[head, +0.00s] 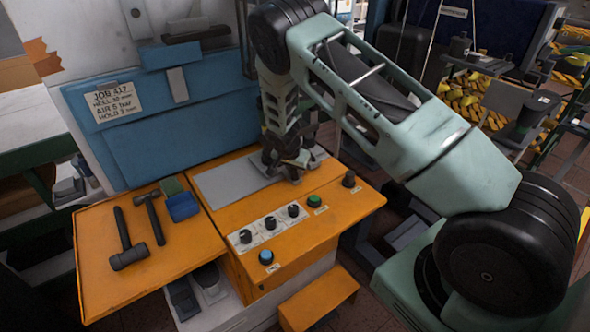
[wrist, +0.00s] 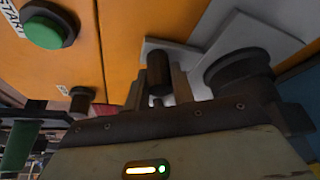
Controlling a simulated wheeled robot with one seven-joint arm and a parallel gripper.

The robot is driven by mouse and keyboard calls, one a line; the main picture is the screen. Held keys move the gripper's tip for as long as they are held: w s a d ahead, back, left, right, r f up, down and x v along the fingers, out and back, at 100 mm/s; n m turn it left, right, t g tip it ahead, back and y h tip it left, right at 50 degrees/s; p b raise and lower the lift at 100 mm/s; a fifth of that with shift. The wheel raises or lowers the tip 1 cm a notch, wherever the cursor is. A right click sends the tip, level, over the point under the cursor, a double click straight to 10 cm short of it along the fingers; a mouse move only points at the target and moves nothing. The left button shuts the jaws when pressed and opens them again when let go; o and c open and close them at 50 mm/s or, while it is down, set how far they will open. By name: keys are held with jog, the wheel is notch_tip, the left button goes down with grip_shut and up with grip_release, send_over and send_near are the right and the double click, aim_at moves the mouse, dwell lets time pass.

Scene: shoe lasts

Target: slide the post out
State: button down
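My gripper (head: 290,158) is low over the grey plate (head: 228,184) on top of the orange machine. In the wrist view, a short dark upright cylinder (wrist: 158,72), which may be the post, stands among narrow grey pieces just beyond the gripper's dark body. A wider dark round piece (wrist: 238,66) is to its right, by the pale plate. I cannot tell whether the fingers touch either one. The fingertips are hard to make out, so their opening is unclear. In the head view the gripper hides whatever is under it.
A green button (head: 314,201), a black knob (head: 348,180) and a row of knobs (head: 269,223) line the machine's front. Hammers (head: 131,246) and a blue block (head: 182,206) lie on the left orange shelf. A blue panel (head: 160,130) stands behind.

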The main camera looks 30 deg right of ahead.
jog(key=a+b, duration=0.2)
jog(key=a, duration=0.3)
jog(key=a+b, duration=0.2)
jog(key=a, duration=0.4)
jog(key=a+b, duration=0.2)
jog(key=a, duration=0.3)
jog(key=shift+s+a+f, duration=0.1)
jog(key=shift+s+a, duration=0.2)
jog(key=shift+a, duration=1)
jog(key=c, duration=1.2)
grip_release()
jog(key=shift+a, duration=0.1)
jog(key=shift+r, duration=0.25)
jog(key=b+v, duration=0.3)
jog(key=v, duration=1.4)
